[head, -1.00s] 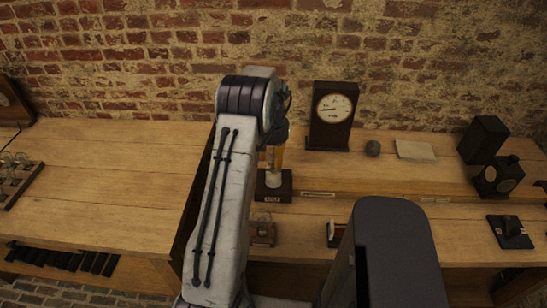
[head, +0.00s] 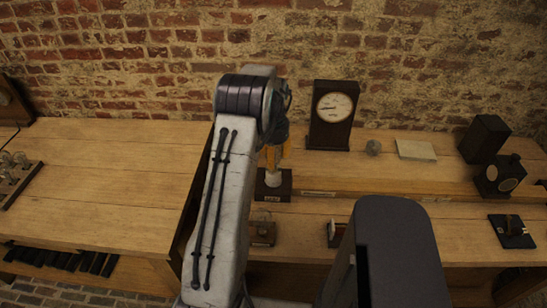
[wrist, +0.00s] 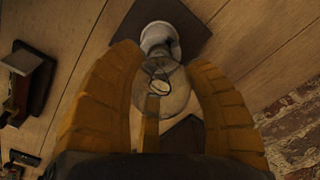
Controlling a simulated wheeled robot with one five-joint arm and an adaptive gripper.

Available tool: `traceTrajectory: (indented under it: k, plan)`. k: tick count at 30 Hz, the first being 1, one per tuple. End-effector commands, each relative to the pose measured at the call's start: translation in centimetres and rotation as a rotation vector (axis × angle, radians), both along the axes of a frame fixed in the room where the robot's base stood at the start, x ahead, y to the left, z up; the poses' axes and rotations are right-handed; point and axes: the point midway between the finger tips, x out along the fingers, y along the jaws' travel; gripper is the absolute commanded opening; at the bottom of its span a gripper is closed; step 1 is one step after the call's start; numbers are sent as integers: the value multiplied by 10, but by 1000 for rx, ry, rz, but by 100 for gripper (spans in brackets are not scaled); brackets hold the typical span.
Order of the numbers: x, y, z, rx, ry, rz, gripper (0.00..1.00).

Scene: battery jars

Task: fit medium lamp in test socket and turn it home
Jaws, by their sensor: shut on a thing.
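The medium lamp (wrist: 160,95) is a clear glass bulb between the orange fingers of my gripper (wrist: 165,110) in the wrist view. My gripper is shut on it. The lamp's neck end is at the mouth of the white test socket (wrist: 157,35), in line with it; I cannot tell how deep it sits. The socket stands on a dark square base (wrist: 190,22). In the head view my gripper (head: 274,155) points down right above the white socket (head: 273,178) on its labelled dark base (head: 283,193). The lamp is hidden there by the fingers.
A dark-cased dial (head: 333,113) stands behind, right of my gripper. A small wooden stand (head: 262,233) is on the lower front ledge. A rack with glass lamps (head: 15,172) is at the far left. Dark boxes (head: 484,140) stand at the right.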

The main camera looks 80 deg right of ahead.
Motion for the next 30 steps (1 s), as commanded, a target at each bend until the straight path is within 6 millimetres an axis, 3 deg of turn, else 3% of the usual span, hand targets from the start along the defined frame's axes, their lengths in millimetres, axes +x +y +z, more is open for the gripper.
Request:
traceTrajectory:
  k: [8,9,18,30]
  plan:
    - [0,0,0,-1,0,-17,11]
    - [0,0,0,-1,0,-16,49]
    - [0,0,0,-1,0,-15,76]
    - [0,0,0,0,1,53,78]
